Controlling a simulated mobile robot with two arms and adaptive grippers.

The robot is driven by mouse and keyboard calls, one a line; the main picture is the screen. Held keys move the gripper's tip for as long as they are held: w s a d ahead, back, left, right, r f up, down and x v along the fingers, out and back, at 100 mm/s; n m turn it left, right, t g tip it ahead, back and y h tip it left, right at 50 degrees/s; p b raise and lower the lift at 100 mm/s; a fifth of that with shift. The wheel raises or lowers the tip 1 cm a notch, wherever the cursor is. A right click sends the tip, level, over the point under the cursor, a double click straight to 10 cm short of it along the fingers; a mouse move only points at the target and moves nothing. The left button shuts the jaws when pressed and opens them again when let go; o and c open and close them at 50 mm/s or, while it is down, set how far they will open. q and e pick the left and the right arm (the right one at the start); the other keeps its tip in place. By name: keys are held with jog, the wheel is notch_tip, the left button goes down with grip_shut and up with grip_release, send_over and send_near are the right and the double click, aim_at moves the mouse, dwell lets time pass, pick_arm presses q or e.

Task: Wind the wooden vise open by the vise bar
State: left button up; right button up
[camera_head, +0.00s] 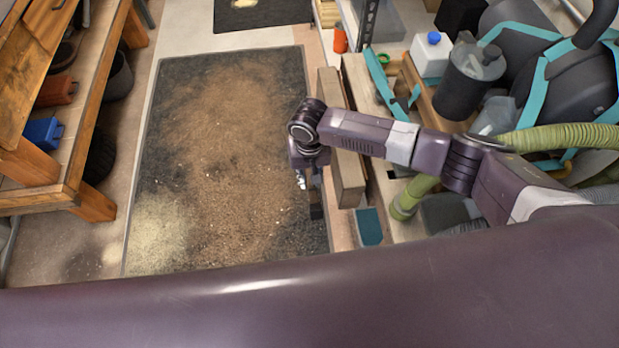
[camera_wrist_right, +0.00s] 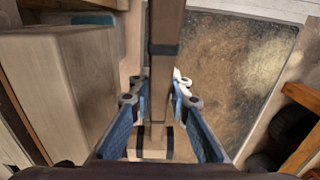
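The wooden vise shows in the head view as a thick upright jaw board (camera_head: 347,177) along the bench's left side. In the right wrist view its broad wooden face (camera_wrist_right: 75,85) fills the left. The vise bar (camera_wrist_right: 166,25) is a wooden bar with dark bands, running down the middle of the wrist view. My right gripper (camera_wrist_right: 160,92) has its blue fingers closed in on both sides of the bar, seemingly touching it. In the head view the right gripper (camera_head: 301,180) hangs just left of the jaw, its fingers small and partly hidden. My left gripper is not in view.
The bench at right holds a dark canister (camera_head: 468,80), a white container (camera_head: 431,55) and a green hose (camera_head: 560,139). A dark mat (camera_head: 215,150) covered in sawdust lies on the floor left of the vise. A wooden workbench (camera_head: 85,95) stands at far left.

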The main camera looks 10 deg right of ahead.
grip_shut()
jog(key=shift+w+r+g+p, duration=0.3)
jog(key=shift+w+r, duration=0.05)
jog(key=shift+r, duration=0.25)
jog(key=shift+w+r+g+p, duration=0.3)
jog(key=shift+r, duration=0.25)
jog(key=shift+w+r+g+b, duration=0.75)
jog(key=shift+r+g+b, duration=0.05)
jog(key=shift+w+r+b, duration=0.25)
jog(key=shift+b, duration=0.15)
jog(key=w+r+g+b, duration=0.2)
jog(key=b, duration=0.4)
jog(key=shift+d+r+b, duration=0.1)
jog(key=shift+b, duration=0.3)
jog(key=shift+r+g+b, duration=0.35)
jog(key=shift+g+b, duration=0.05)
